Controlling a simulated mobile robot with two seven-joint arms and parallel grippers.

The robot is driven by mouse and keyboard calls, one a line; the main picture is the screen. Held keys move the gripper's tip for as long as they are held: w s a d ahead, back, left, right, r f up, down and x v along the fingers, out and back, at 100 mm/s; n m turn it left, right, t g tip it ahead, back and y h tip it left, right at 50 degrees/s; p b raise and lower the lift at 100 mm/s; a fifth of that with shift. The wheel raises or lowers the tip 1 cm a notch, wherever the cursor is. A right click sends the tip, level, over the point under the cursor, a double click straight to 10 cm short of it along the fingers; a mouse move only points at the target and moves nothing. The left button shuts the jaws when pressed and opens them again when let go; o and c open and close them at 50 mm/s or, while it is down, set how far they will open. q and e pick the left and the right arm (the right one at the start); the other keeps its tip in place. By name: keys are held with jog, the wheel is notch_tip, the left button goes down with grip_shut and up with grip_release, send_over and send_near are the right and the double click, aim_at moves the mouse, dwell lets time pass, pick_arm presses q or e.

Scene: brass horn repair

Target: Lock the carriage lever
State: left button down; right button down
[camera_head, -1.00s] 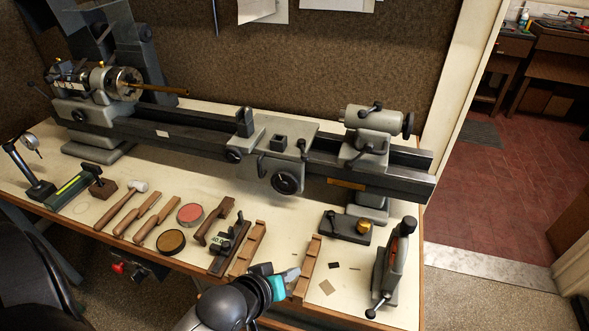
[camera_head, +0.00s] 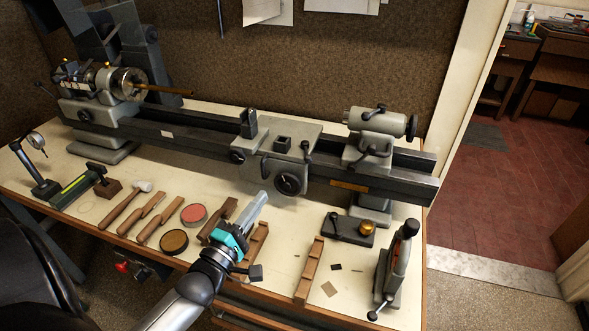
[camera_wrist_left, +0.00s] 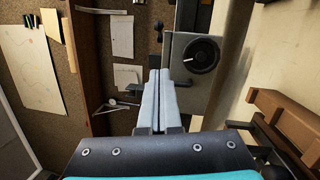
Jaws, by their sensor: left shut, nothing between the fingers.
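The lathe carriage (camera_head: 270,140) sits mid-bed, a grey block with a black handwheel (camera_head: 290,184) on its front. A small dark lever (camera_head: 306,148) with a round knob stands at the carriage's right side; I cannot tell whether it is locked. My left gripper (camera_head: 264,193) is shut and empty, its tips in front of and a little below the carriage, left of the handwheel. In the left wrist view the closed fingers (camera_wrist_left: 159,73) point toward the carriage front, with the handwheel (camera_wrist_left: 201,54) to their right. The right gripper is out of view.
Wooden-handled tools (camera_head: 119,206), round tins (camera_head: 174,242) and wooden racks (camera_head: 309,269) lie along the bench front. The tailstock (camera_head: 375,125) stands right of the carriage. A black clamp-like tool (camera_head: 398,268) stands at the front right. Bare bench shows between gripper and tailstock foot.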

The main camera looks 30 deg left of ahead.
pick_arm(q)
send_near(306, 154)
jog(key=w+a, duration=0.1)
jog(key=a, duration=0.2)
jog(key=w, duration=0.1)
jog(key=w+d, duration=0.2)
jog(key=shift+w+d+r, duration=0.15)
jog(key=shift+w+r, duration=0.1)
jog(key=shift+r, duration=0.05)
